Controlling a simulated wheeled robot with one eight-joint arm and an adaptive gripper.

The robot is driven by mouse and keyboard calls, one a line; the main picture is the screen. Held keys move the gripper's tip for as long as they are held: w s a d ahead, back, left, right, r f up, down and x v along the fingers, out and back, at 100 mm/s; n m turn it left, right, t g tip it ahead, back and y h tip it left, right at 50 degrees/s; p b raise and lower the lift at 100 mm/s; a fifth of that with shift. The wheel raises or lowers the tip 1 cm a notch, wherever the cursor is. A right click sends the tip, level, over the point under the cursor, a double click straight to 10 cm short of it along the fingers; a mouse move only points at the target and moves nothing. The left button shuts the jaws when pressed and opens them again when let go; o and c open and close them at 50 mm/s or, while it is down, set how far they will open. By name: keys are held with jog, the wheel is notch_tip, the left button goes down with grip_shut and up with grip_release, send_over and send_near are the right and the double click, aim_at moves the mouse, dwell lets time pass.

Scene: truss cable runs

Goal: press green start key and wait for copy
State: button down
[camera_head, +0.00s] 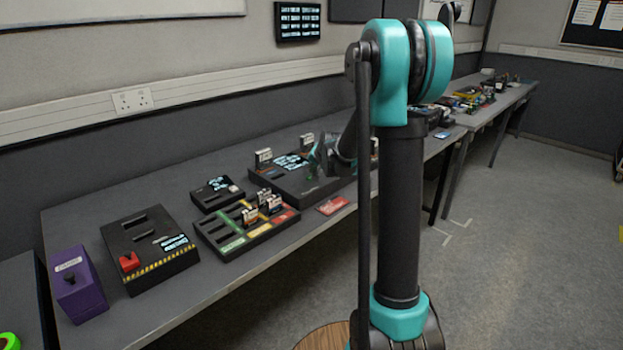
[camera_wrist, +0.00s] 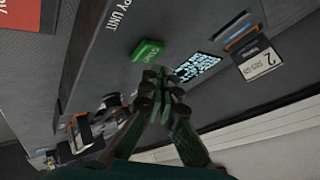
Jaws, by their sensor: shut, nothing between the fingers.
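The green start key (camera_wrist: 147,50) sits on top of the dark copy unit (camera_wrist: 135,22), which also shows in the head view (camera_head: 290,182). My gripper (camera_wrist: 156,74) is shut and empty, its fingertips right beside the key's edge in the wrist view. I cannot tell whether they touch it. In the head view my gripper (camera_head: 318,163) is over the copy unit and the key is hidden. The unit's lit display (camera_wrist: 197,67) shows text too small to read. A dark card with a pale label (camera_wrist: 258,62) stands at the unit, beyond the display.
A rack with coloured strips (camera_head: 232,243) holds several cards. A red card (camera_head: 332,205) lies by the table's front edge. A small box with a screen (camera_head: 212,195), a striped box with a red button (camera_head: 152,262) and a purple box (camera_head: 80,290) stand further left.

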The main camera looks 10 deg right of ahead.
jog(key=shift+f, duration=0.1)
dwell(0.4)
jog(key=shift+f, duration=0.3)
jog(key=shift+f, duration=0.5)
dwell(0.8)
jog(key=shift+r, duration=0.9)
jog(key=shift+r, duration=2.55)
